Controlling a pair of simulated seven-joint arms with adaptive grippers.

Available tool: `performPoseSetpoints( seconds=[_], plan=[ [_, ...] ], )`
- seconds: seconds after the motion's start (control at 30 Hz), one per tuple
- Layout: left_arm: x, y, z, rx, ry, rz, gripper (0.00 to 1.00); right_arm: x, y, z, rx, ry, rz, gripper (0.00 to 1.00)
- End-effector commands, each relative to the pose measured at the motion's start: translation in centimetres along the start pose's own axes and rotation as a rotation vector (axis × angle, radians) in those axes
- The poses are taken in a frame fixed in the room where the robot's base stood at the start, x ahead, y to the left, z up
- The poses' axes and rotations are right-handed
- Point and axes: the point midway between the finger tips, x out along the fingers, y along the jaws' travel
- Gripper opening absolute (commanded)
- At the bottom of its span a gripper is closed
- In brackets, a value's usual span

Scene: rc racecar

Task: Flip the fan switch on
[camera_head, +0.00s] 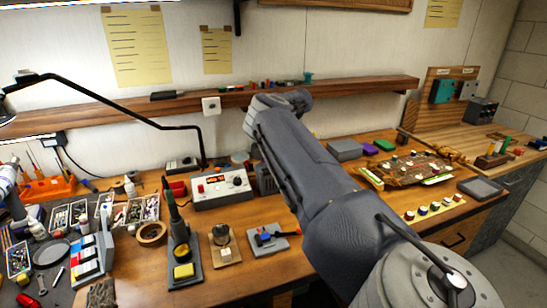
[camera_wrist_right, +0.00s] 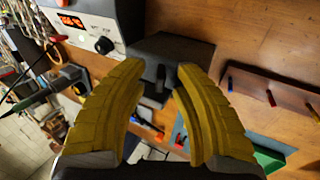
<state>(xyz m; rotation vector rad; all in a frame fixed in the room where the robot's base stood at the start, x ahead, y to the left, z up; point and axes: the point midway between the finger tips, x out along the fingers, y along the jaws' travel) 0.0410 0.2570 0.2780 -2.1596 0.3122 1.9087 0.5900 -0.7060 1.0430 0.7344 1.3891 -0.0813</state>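In the right wrist view, a dark grey box (camera_wrist_right: 180,52) sits beside the soldering station, with a small black switch-like part (camera_wrist_right: 160,78) on its near side; I take this to be the fan and its switch. My right gripper (camera_wrist_right: 161,70) is open, its yellow fingers on either side of that part, with nothing held. Contact cannot be told. In the head view, the dark box (camera_head: 265,180) is partly hidden behind my right arm, which also hides the right gripper. My left gripper is not in view.
The soldering station (camera_head: 221,188) with a red display stands left of the box; it also shows in the wrist view (camera_wrist_right: 88,25). A soldering iron stand (camera_head: 183,255) and small fixtures are in front. A wooden shelf (camera_head: 370,86) runs along the wall.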

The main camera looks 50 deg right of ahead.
Motion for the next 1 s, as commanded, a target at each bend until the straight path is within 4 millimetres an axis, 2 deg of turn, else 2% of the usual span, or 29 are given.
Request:
performPoseSetpoints(
  seconds=[0.37, 0.47, 0.8, 1.0],
  plan=[
    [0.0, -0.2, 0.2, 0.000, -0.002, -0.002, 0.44, -0.7, 0.0, 0.0, 0.000, -0.001, 0.000, 0.31],
    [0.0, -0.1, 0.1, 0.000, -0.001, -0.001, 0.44, -1.9, -0.1, 0.0, 0.000, -0.002, 0.000, 0.31],
    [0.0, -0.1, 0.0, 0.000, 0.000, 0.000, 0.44, -7.8, 0.0, 0.1, -0.001, -0.002, 0.000, 0.31],
    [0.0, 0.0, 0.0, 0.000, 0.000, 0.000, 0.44, -10.4, 0.0, 0.0, -0.001, -0.002, 0.001, 0.31]
  ],
)
